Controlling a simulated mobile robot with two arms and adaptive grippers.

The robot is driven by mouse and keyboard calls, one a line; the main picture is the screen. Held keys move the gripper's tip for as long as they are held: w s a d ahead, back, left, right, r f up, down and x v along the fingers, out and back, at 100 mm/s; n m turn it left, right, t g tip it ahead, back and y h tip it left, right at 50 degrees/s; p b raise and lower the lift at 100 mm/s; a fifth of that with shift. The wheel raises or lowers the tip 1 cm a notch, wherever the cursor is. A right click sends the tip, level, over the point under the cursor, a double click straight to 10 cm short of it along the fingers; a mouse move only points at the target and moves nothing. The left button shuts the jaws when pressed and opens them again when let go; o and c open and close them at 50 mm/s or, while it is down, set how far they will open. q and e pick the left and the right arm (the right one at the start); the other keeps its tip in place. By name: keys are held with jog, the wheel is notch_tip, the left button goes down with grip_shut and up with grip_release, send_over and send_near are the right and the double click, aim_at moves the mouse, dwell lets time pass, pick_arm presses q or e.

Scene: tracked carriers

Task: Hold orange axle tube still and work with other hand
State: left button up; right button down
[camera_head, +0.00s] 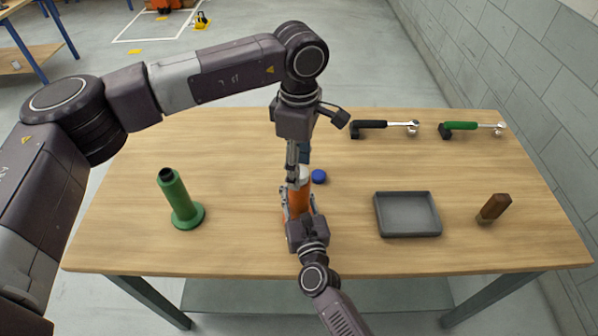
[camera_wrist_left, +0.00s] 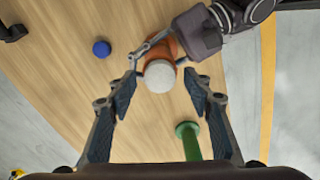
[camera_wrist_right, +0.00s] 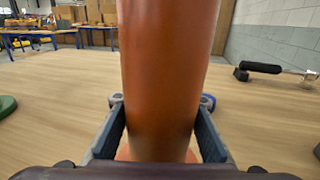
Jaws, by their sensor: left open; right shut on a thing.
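The orange axle tube (camera_head: 298,197) stands upright near the middle of the table. It fills the middle of the right wrist view (camera_wrist_right: 168,75). My right gripper (camera_head: 301,205) is shut on it from the front, low on the tube. My left gripper (camera_head: 297,165) is open and points down above the tube's top. In the left wrist view, a white round top (camera_wrist_left: 160,76) on the tube shows between and beyond the open left fingers (camera_wrist_left: 162,98). Whether the left fingers touch it I cannot tell. The tube's far side is hidden.
A green flanged tube (camera_head: 178,200) stands at left. A blue cap (camera_head: 319,176) lies right of the orange tube. A grey tray (camera_head: 407,214) and a brown-handled tool (camera_head: 494,208) are at right. Black-handled (camera_head: 384,125) and green-handled (camera_head: 472,127) wrenches lie at the back.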

pick_arm(q)
jog(key=n, duration=0.7)
pick_arm(e)
jog(key=shift+f, duration=0.1)
pick_arm(q)
jog(key=shift+c, duration=0.4)
jog(key=c, duration=0.9)
jog(key=m, duration=0.6)
jog(key=shift+m, duration=1.7)
